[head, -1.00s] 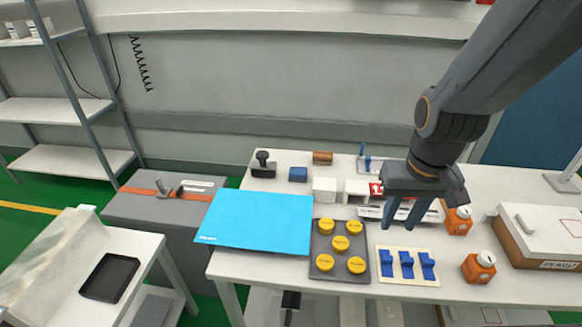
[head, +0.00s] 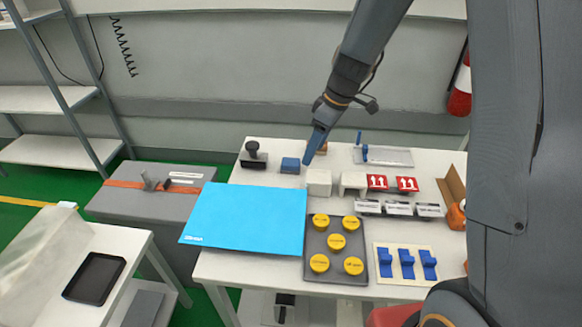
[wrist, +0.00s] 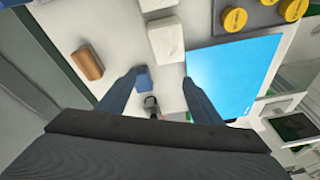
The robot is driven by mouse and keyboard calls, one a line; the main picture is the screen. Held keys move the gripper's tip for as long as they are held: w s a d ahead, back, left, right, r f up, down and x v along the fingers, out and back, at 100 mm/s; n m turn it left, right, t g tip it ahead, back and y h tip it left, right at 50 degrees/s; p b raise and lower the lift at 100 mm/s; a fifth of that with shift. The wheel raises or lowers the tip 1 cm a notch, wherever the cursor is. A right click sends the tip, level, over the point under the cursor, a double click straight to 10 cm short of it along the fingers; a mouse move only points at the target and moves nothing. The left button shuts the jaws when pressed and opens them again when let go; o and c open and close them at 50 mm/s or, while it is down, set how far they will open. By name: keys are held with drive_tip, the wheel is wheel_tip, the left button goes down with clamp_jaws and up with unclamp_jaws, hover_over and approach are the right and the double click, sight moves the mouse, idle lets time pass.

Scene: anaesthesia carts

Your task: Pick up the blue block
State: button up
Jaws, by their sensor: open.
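The small blue block (head: 290,165) stands on the white table near its back edge, between a black-handled stamp and a white block. My gripper (head: 308,159) is just right of it in the head view, pointing down, and overlaps the brown block behind. In the wrist view the fingers of my gripper (wrist: 160,82) are spread wide and empty. The blue block (wrist: 143,78) shows there between the finger lines, close to the left fingertip. I cannot tell whether that finger touches it.
The black stamp (head: 253,157) stands left of the block. A brown block (wrist: 87,62) and white blocks (head: 318,182) are close by. A blue sheet (head: 245,220), a grey tray with yellow knobs (head: 336,273) and a panel of blue switches (head: 405,281) lie nearer the front.

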sight(293, 162)
drive_tip(key=w+a+f+n, duration=0.1)
drive_tip(key=w, duration=0.1)
drive_tip(key=w+a+f+n+y, duration=0.1)
drive_tip(key=w, duration=0.1)
drive_tip(key=w+a+f+n, duration=0.1)
drive_tip(key=w+n, duration=0.1)
drive_tip(key=shift+w+f, duration=0.2)
drive_tip(key=shift+w, duration=0.05)
drive_tip(key=shift+p+x, duration=1.55)
drive_tip(key=shift+x, duration=2.1)
drive_tip(key=shift+d, duration=0.1)
drive_tip(key=c, duration=1.2)
drive_tip(key=shift+o, duration=0.2)
wheel_tip(293, 162, up, 10)
drive_tip(key=b, duration=0.3)
